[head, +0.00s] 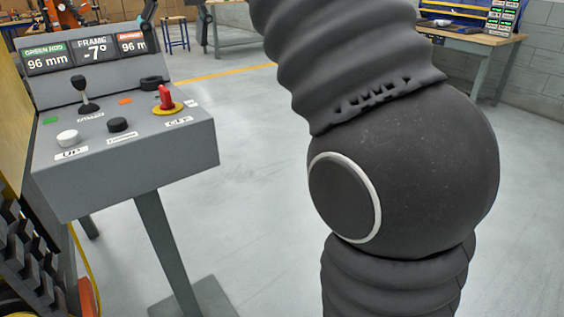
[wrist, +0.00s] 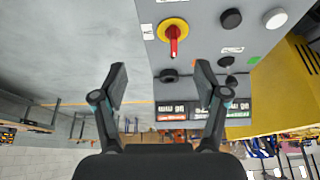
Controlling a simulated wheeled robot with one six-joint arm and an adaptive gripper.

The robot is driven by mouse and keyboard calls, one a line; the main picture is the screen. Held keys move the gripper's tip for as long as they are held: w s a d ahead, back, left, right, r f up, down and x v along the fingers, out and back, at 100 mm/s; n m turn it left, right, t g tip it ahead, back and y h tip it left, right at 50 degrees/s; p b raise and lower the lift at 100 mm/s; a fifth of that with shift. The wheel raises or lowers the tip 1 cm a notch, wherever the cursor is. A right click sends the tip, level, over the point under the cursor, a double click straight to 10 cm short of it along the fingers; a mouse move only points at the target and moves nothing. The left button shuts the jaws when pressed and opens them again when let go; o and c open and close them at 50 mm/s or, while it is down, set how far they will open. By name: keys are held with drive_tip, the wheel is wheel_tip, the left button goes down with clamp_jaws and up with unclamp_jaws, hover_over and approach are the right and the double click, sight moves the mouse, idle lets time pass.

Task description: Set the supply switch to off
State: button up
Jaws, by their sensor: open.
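The supply switch is a red handle (head: 166,98) on a round yellow plate (head: 168,109), at the right side of a sloped grey console (head: 130,180). A white label in front of it seems to read OFF; another small label lies to its right. The wrist view shows the console upside down, with the red handle (wrist: 174,46) pointing from the yellow plate toward the displays. My gripper (wrist: 160,78) is open and empty, its fingers spread below the handle in that picture and apart from it.
A black lever (head: 82,92), a white button (head: 68,138) and a black button (head: 117,124) share the panel. Displays (head: 96,51) stand at its back. My dark arm fills the head view's middle right. Grey floor is free around the console's leg.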

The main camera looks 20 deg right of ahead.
drive_tip(key=s+d+f, duration=0.3)
drive_tip(key=s+f, duration=0.2)
drive_tip(key=f, duration=0.3)
drive_tip(key=s+d+f+m, duration=0.1)
drive_tip(key=s+d+f, duration=0.3)
drive_tip(key=f, duration=0.5)
drive_tip(key=s+d+f+m+t+h, duration=0.1)
drive_tip(key=s+d+f, duration=0.3)
drive_tip(key=s+f, duration=0.4)
drive_tip(key=shift+f, duration=0.3)
drive_tip(key=shift+s+d, duration=0.1)
drive_tip(key=s+d+f, duration=0.1)
drive_tip(key=s+f, duration=0.3)
drive_tip(key=f, duration=0.3)
drive_tip(key=shift+s+d+m, duration=0.15)
drive_tip(key=shift+m, duration=0.25)
idle(2.3)
